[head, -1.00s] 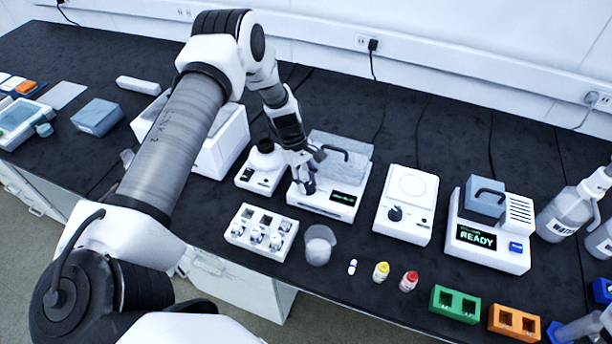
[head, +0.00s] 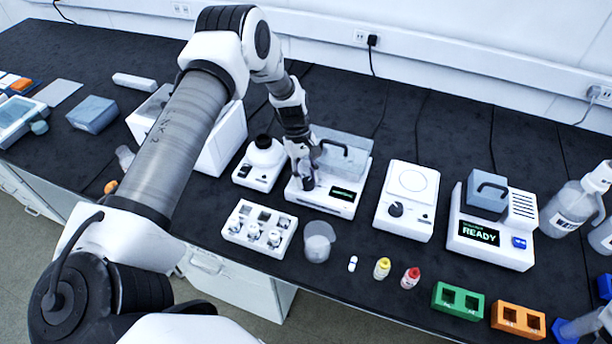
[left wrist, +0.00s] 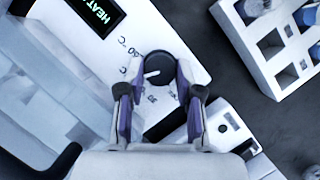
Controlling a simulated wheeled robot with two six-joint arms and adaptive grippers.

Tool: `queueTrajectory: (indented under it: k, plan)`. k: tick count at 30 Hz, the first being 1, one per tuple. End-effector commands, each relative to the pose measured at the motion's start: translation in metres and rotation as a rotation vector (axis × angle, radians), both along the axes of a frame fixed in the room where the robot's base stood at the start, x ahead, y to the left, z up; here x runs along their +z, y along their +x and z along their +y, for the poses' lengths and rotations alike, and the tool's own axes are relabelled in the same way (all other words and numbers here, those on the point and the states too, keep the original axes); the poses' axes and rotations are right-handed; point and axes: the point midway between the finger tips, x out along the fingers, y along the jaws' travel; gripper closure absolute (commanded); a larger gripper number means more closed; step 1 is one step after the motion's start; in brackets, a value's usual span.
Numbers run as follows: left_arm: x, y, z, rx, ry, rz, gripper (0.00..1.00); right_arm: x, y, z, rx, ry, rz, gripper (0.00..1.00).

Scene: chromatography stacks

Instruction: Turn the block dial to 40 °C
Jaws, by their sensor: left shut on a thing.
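The heating block (head: 320,203) is a white unit with a clear, handled lid and a small green-lit display (head: 345,193). Its dial (left wrist: 157,72) is a dark round knob with a white pointer line, seen in the left wrist view. Temperature marks are printed around it, partly hidden and hard to read. The wrist view shows part of the display (left wrist: 95,14), reading "HEAT". My left gripper (head: 308,183) is over the block's front left; in the wrist view its two fingers (left wrist: 160,78) are shut on the dial from both sides. My right gripper is not seen.
A white unit with a black knob (head: 396,209) stands to the right, then a unit reading "READY" (head: 480,234). A white vial rack (head: 260,228) and a clear cup (head: 319,241) stand in front. A small white device (head: 259,165) is close on the left.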

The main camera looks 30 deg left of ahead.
Motion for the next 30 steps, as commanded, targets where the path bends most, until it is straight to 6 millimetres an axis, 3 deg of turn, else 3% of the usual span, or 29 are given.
queueTrajectory:
  k: [1, 2, 3, 13, 17, 24, 30]
  plan:
    - [-0.005, -0.006, -0.002, -0.001, -0.004, 0.015, 0.55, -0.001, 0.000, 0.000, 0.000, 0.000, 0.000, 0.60]
    - [-0.004, -0.006, -0.002, -0.001, -0.004, 0.015, 0.44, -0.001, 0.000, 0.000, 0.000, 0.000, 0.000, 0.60]
    - [-0.004, -0.005, -0.002, -0.001, -0.003, 0.014, 0.40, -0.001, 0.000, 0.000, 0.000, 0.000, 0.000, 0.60]
    - [0.003, -0.002, -0.001, 0.000, -0.002, 0.005, 0.40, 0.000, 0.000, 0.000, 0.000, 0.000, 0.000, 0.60]
    - [0.024, -0.001, -0.001, 0.000, -0.002, 0.002, 0.40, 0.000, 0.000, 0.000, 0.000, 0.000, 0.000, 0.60]
    - [0.079, -0.002, -0.002, -0.001, -0.003, 0.005, 0.40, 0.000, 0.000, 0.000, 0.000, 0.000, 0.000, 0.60]
    - [0.097, -0.002, -0.002, 0.000, -0.002, 0.008, 0.40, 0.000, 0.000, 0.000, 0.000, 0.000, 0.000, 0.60]
